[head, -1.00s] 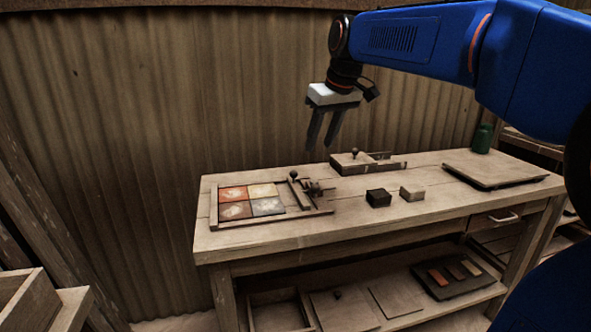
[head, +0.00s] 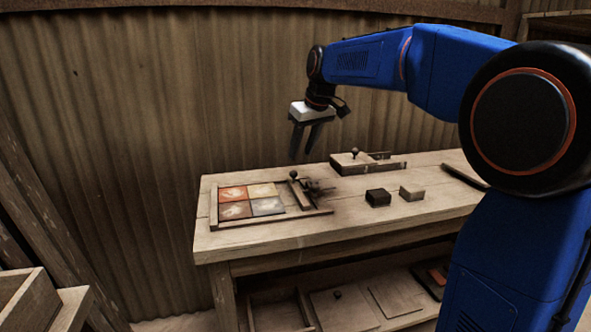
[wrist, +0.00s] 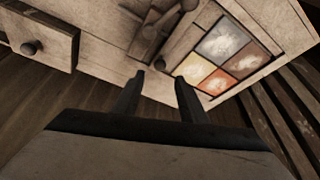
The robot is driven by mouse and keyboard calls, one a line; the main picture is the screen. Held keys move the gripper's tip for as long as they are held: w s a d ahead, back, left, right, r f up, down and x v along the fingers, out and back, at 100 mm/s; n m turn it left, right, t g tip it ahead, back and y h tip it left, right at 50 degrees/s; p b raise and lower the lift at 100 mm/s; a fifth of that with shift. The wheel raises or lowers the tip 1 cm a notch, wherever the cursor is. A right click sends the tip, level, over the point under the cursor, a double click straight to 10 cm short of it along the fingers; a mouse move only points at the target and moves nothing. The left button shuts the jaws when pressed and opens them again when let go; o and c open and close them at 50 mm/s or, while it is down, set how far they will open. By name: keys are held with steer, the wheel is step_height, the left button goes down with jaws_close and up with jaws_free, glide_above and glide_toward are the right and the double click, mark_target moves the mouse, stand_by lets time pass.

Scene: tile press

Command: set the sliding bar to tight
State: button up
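The sliding bar (head: 301,196) is a wooden strip with a dark round knob (head: 294,174) on its top, lying just right of the four coloured tiles (head: 252,200) in their wooden frame (head: 262,222). A dark clamp-like part (head: 320,188) sits against the bar's right side; its details are too small to tell. In the wrist view the tiles (wrist: 219,58) are at upper right, with the bar beside them. My gripper (head: 301,157) is open and empty, pointing down in the air above the bar. Its fingertips (wrist: 160,77) are apart in the wrist view.
A lidded wooden box with a knob (head: 354,162) stands at the back of the workbench (head: 330,237). A dark block (head: 378,198) and a pale block (head: 411,193) sit to the right. A corrugated wall (head: 150,130) rises behind. My arm hides the bench's right end.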

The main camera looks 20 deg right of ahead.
mark_target(295, 173)
steer(key=x, duration=0.8)
steer(key=shift+w+f, duration=0.15)
steer(key=shift+f, duration=0.05)
jaws_close()
